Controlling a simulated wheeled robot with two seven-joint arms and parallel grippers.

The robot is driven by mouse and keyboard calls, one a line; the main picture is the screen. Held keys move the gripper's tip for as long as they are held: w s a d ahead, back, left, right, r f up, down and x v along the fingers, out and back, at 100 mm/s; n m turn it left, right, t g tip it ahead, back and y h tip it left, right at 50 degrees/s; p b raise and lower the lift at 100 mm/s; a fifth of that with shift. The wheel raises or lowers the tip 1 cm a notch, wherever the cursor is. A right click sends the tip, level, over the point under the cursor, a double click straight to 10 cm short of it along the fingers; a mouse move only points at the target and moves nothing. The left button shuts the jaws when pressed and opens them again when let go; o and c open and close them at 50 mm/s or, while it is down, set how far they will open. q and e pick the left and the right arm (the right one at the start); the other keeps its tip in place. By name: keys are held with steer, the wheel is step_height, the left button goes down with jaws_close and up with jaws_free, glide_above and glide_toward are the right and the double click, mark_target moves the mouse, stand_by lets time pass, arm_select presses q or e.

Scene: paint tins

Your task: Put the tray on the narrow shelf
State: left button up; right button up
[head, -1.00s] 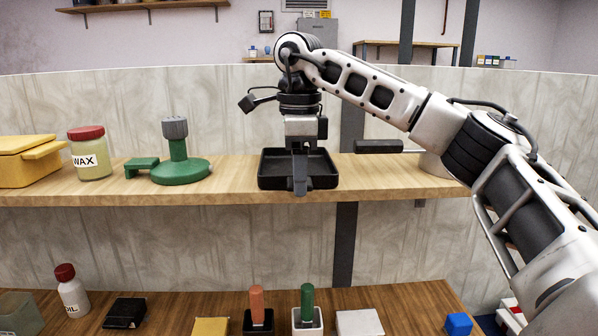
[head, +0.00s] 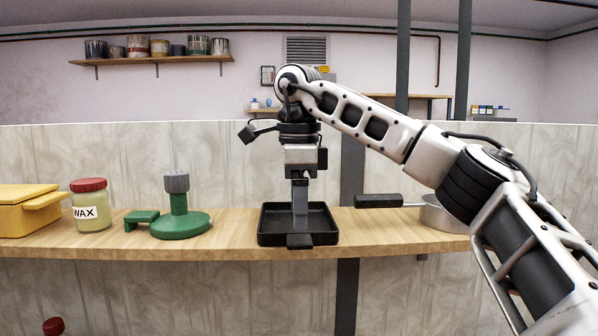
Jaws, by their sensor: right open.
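The black tray (head: 328,237) rests on the wooden shelf (head: 365,243) along the pale wall. I cannot tell whether the finger touches the tray. My left gripper is not in view.
Left of the tray stand a green stand (head: 180,222), a WAX jar (head: 90,207) and a yellow box (head: 26,211). A pan (head: 440,214) sits to the right, its handle pointing at the tray. Paint tins (head: 160,48) stand on a far wall shelf.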

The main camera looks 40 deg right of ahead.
step_height(320, 180, up, 8)
steer(key=shift+f, duration=0.15)
stand_by(0.6)
